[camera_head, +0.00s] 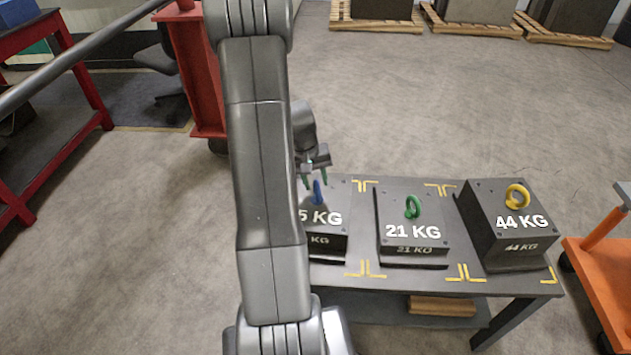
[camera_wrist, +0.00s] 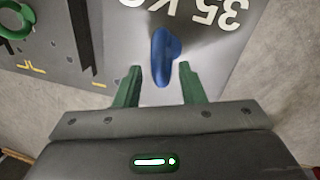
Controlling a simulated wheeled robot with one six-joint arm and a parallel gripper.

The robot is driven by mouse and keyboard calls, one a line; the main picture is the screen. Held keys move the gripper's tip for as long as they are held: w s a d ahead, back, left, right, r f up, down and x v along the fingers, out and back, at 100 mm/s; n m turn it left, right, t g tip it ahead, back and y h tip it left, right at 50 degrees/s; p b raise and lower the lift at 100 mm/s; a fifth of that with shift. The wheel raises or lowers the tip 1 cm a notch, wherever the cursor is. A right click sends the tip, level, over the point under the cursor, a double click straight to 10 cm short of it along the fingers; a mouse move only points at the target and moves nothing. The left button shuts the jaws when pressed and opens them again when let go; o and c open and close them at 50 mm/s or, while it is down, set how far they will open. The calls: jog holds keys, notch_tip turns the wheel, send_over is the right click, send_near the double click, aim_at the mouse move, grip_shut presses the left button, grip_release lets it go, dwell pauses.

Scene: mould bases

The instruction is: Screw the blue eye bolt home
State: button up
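The blue eye bolt (camera_head: 318,192) stands in the top of the leftmost dark block (camera_head: 322,222), whose white lettering reads 35 KG in the wrist view. My gripper (camera_head: 314,180) is above and behind this block in the head view. In the wrist view the blue eye bolt (camera_wrist: 164,57) is seen nearly edge-on, just beyond my gripper (camera_wrist: 161,75). The two green fingers are apart, with a gap between them, and the bolt's ring lies at or just past the tips. I see no contact with the bolt. How deep its thread sits is hidden.
On the dark table (camera_head: 362,270) stand a 21 KG block (camera_head: 418,249) with a green eye bolt (camera_head: 412,207) and a 44 KG block (camera_head: 487,205) with a yellow eye bolt (camera_head: 517,196). An orange cart (camera_head: 600,270) is at right. Red racks (camera_head: 85,80) stand left.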

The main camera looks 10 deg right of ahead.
jog(key=shift+f, duration=0.25)
grip_shut()
jog(key=shift+d+m+b, duration=0.15)
jog(key=shift+m+b, duration=0.35)
jog(key=shift+m, duration=0.4)
jog(key=shift+m+g, duration=0.4)
jog(key=shift+m, duration=0.9)
grip_release()
jog(key=shift+r, duration=0.1)
